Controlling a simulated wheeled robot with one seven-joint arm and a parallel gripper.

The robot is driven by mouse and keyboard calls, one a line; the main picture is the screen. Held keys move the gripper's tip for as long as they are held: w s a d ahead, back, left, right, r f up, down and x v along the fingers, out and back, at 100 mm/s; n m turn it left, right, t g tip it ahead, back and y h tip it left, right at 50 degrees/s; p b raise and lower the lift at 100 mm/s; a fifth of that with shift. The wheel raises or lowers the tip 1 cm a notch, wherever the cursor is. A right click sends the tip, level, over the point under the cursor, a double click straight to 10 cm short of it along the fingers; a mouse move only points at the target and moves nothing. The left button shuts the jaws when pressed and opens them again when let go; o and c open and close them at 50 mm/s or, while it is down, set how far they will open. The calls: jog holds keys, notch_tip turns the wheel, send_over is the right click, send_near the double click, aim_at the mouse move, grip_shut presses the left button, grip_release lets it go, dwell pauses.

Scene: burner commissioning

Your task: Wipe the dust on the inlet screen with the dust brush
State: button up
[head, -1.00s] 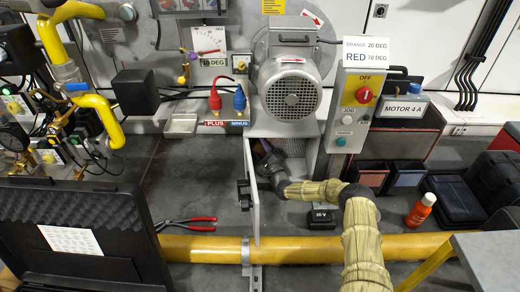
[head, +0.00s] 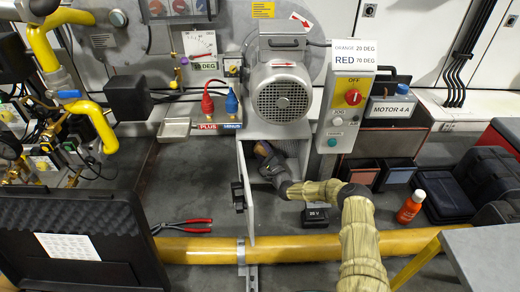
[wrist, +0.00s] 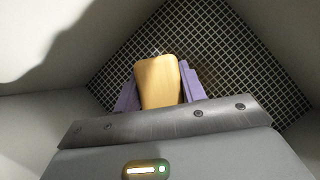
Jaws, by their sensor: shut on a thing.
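The inlet screen (wrist: 225,50) is a dark panel with a pale square grid, at the back of a grey-walled recess in the wrist view. The dust brush (wrist: 158,80) shows as a tan wooden block between the purple fingers of my gripper (wrist: 157,88), which is shut on it. The brush lies in front of the screen; its bristles are hidden, so I cannot tell whether they touch. I cannot make out dust on the visible mesh. In the head view my gripper (head: 264,152) is inside the open housing (head: 248,185) below the grey motor (head: 283,92).
The housing's door (head: 242,195) stands open left of my arm. Red-handled pliers (head: 183,226), a black battery block (head: 315,217) and an orange bottle (head: 410,207) lie or stand nearby. A yellow pipe (head: 200,250) crosses the front. A control box (head: 346,110) stands at the right.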

jog(key=shift+w+d+r+p, duration=0.15)
jog(key=shift+d+p, duration=0.1)
jog(key=shift+d, duration=0.7)
jog(key=shift+w+d+f+p, duration=0.1)
jog(key=shift+d+p, duration=0.1)
jog(key=shift+d, duration=0.7)
jog(key=shift+d+r, duration=0.1)
jog(key=shift+d, duration=0.2)
jog(key=shift+s+d+p, duration=0.1)
jog(key=shift+d+p, duration=0.4)
jog(key=shift+d, duration=0.95)
jog(key=shift+d, duration=0.1)
